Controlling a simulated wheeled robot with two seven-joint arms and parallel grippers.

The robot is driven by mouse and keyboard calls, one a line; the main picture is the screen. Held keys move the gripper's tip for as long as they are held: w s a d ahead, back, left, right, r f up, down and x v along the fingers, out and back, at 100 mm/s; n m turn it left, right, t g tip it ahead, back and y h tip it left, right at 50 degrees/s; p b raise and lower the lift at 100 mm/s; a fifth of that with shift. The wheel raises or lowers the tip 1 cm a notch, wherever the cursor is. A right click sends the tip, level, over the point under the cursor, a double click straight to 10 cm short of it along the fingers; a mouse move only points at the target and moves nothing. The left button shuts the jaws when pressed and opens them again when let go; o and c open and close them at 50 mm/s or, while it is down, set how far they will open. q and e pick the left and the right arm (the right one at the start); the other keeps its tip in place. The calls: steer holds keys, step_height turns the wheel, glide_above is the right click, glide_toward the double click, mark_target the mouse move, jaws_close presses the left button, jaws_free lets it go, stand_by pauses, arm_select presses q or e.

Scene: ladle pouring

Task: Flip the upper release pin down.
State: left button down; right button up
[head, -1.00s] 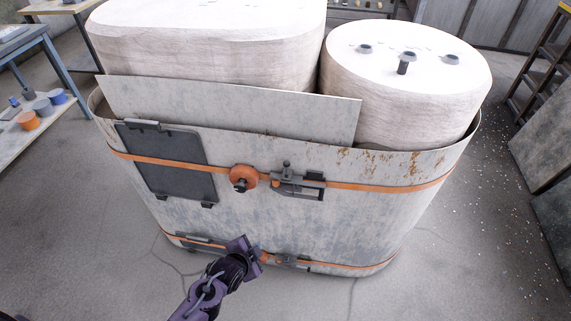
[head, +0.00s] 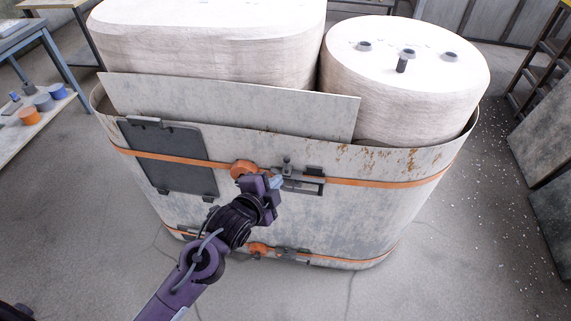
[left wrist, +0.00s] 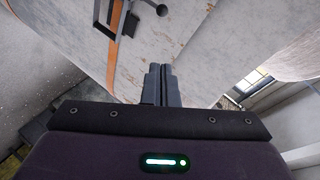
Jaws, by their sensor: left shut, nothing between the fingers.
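The upper release pin (head: 287,164) is a small grey knobbed pin standing up on the upper latch (head: 302,181), on the front of the large grey drum. It also shows at the top of the left wrist view (left wrist: 162,9). My left gripper (head: 276,182) is shut and empty. Its fingertips are just below and left of the pin in the head view, over the left end of the latch. In the left wrist view the closed fingers (left wrist: 160,76) point toward the drum wall, with the pin beyond them. I cannot tell whether they touch anything. My right gripper is out of view.
An upper orange strap (head: 390,184) with an orange round fitting (head: 243,168) runs beside the latch. A lower strap has a similar fitting (head: 258,248). A dark panel (head: 172,160) is on the wall's left. Open floor lies right of the drum.

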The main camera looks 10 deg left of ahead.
arm_select(q)
steer(key=p, duration=0.1)
glide_toward(287, 164)
steer(key=w+d+r, duration=0.2)
steer(key=d, duration=0.2)
steer(key=w+f, duration=0.1)
steer(key=w+a+f+p, duration=0.1)
steer(key=w, duration=0.1)
steer(key=shift+w+a+f, duration=0.15)
steer(key=shift+f, duration=0.05)
step_height(287, 164, down, 2)
steer(key=shift+f+b, duration=0.2)
steer(key=shift+b, duration=0.5)
steer(key=shift+r, duration=0.1)
